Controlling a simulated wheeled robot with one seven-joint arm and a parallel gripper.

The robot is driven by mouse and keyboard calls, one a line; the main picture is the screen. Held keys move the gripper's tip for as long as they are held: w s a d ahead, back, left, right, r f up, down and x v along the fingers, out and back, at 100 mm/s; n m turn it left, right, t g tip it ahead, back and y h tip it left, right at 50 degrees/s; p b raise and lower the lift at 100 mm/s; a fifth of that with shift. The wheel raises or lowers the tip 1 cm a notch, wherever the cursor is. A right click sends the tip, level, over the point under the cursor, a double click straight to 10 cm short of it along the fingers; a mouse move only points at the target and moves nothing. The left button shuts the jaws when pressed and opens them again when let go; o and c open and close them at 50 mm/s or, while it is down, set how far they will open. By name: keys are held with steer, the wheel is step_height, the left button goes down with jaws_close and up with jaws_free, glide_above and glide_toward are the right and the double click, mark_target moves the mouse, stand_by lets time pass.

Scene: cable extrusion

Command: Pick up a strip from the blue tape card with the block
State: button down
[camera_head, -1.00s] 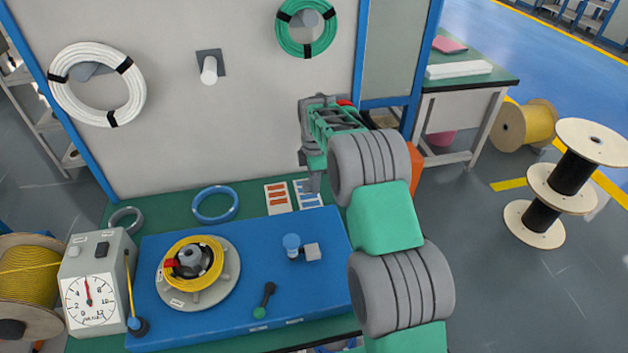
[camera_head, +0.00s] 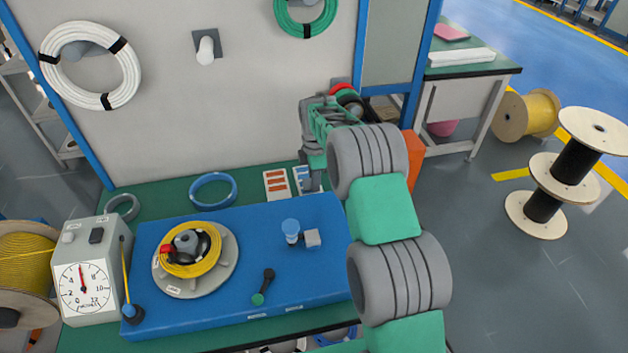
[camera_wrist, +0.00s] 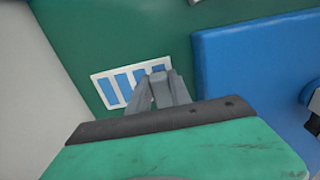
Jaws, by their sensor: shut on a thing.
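The blue tape card (camera_head: 300,173) lies on the green bench top behind the blue platform, partly hidden by my gripper (camera_head: 312,184). In the wrist view it is a white card (camera_wrist: 96,77) with several blue strips. My gripper (camera_wrist: 159,86) points down over the card's right part there and covers some of the strips. It is shut on a small grey block (camera_wrist: 160,92) between its fingertips. I cannot tell whether the block touches the card.
The orange-striped card (camera_head: 277,185) lies just left of the blue one. The blue platform (camera_head: 215,310) in front carries a yellow cable coil (camera_head: 190,262), a blue knob (camera_head: 291,228) and a black lever (camera_head: 264,284). A blue ring (camera_head: 213,190) lies left, and the wall rises behind.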

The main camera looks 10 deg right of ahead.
steer(key=shift+f+b, duration=0.4)
steer(key=shift+f, duration=0.35)
stand_by(1.0)
steer(key=shift+r, duration=0.15)
steer(key=shift+r+p, duration=2.2)
steer(key=shift+r, duration=1.7)
